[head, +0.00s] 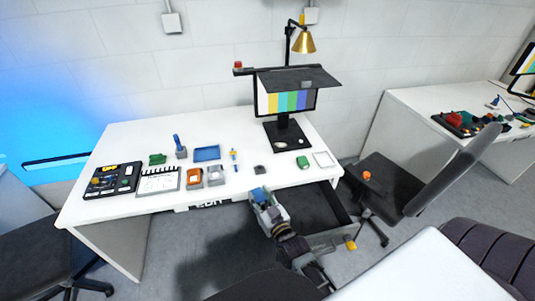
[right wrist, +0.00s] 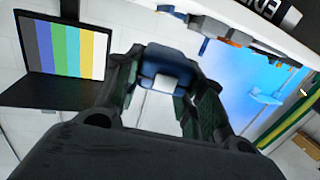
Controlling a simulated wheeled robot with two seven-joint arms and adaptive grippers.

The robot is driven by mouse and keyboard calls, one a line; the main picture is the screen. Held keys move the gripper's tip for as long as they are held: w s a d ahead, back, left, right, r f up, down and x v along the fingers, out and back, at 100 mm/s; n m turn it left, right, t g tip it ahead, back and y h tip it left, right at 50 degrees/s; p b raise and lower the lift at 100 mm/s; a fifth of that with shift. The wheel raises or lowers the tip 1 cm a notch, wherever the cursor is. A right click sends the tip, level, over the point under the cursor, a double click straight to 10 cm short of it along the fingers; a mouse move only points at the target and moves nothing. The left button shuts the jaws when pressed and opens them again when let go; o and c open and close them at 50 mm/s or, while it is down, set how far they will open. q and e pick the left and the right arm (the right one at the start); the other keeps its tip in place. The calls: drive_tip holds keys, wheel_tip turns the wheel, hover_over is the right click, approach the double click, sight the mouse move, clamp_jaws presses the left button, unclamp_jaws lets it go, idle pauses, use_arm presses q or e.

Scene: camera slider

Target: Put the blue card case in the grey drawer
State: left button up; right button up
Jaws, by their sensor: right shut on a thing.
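The blue card case (head: 259,195) is held between the fingers of my right gripper (head: 268,208), which is shut on it. In the right wrist view the case (right wrist: 165,58) shows blue with a pale part, between the two fingers (right wrist: 160,85). The grey drawer (head: 325,205) is pulled out below the right part of the white desk, with a dark inside. In the head view my right gripper and the case overlap the drawer's left side; I cannot tell their height above it. My left gripper is not in view.
The white desk (head: 225,145) carries a blue tray (head: 207,153), a clapperboard (head: 158,181), a black tray (head: 112,180), a green item (head: 303,162) and a monitor (head: 287,100) with a brass lamp (head: 304,43). A dark chair (head: 400,185) stands right of the drawer.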

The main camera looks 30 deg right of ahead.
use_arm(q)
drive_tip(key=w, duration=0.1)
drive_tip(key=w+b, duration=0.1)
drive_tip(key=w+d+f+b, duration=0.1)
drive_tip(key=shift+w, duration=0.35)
use_arm(e)
drive_tip(key=w+d+r+m+h, duration=0.1)
drive_tip(key=w+d+r+h, duration=0.1)
drive_tip(key=w+d, duration=0.5)
drive_tip(key=w+d+r+m+h, duration=0.1)
drive_tip(key=w+d+r+h, duration=0.1)
drive_tip(key=w+d, duration=0.5)
drive_tip(key=d, duration=0.4)
drive_tip(key=shift+w+m+g, duration=0.25)
drive_tip(key=shift+m+g, duration=0.05)
drive_tip(key=shift+m, duration=0.1)
drive_tip(key=shift+d+f, duration=0.1)
wheel_tip(320, 180, down, 4)
drive_tip(key=shift+r+b, duration=0.2)
drive_tip(key=shift+b, duration=0.25)
drive_tip(key=shift+f, duration=0.6)
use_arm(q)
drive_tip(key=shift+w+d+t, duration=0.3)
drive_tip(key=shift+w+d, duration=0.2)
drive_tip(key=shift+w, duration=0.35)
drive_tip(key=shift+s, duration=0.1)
